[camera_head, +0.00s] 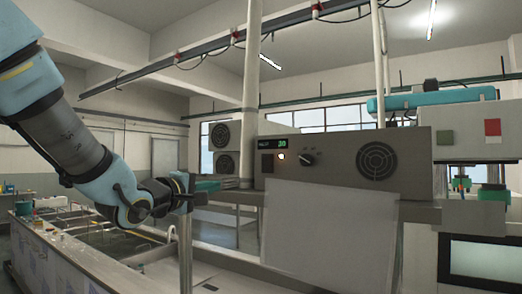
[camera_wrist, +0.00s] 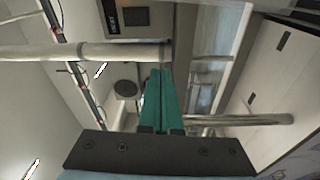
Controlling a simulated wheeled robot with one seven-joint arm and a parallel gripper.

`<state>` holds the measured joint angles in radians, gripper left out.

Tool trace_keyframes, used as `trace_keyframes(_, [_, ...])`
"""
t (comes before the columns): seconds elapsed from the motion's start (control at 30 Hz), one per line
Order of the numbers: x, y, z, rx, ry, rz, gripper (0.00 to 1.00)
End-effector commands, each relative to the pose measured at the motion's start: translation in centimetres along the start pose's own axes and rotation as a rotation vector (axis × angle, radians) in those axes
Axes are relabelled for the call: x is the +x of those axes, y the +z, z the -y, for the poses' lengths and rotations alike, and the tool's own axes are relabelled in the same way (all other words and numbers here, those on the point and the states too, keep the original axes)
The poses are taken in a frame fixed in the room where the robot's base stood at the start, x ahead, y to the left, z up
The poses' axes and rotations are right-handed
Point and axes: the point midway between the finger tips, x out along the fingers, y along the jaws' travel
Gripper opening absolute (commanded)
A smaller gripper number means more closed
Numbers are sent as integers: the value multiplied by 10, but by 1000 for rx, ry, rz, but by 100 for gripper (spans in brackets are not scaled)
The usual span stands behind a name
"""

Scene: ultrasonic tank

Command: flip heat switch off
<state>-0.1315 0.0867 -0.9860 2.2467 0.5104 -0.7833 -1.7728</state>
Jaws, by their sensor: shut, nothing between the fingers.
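The grey control box (camera_head: 340,165) stands on a shelf right of my arm. The wrist view shows the box's end at the top edge, with the dark square (camera_wrist: 135,17) beside a small label. My gripper (camera_head: 214,185) is shut and empty, left of the box and apart from it. Its teal fingers (camera_wrist: 158,73) point toward the box side.
A vertical metal post (camera_head: 185,245) stands close by my gripper. A pale upright pipe (camera_head: 250,95) rises at the box's left end. A white panel (camera_head: 330,235) hangs below the box. A long tank (camera_head: 90,260) lies at lower left. Wall fans (camera_head: 222,148) are behind.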

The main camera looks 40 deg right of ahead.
Motion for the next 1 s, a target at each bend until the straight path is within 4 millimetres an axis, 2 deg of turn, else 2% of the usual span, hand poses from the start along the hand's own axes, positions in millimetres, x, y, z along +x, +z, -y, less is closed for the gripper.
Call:
trace_keyframes(0.03, [4, 11, -20, -34, 38, 33, 0])
trace_keyframes(0.1, [6, 23, -35, -74, 77, 69, 0])
trace_keyframes(0.2, [8, 33, -45, -106, 105, 99, 0])
trace_keyframes(0.67, [12, 36, -45, -113, 112, 105, 0])
trace_keyframes(1.0, [47, 40, -44, -113, 115, 106, 0])
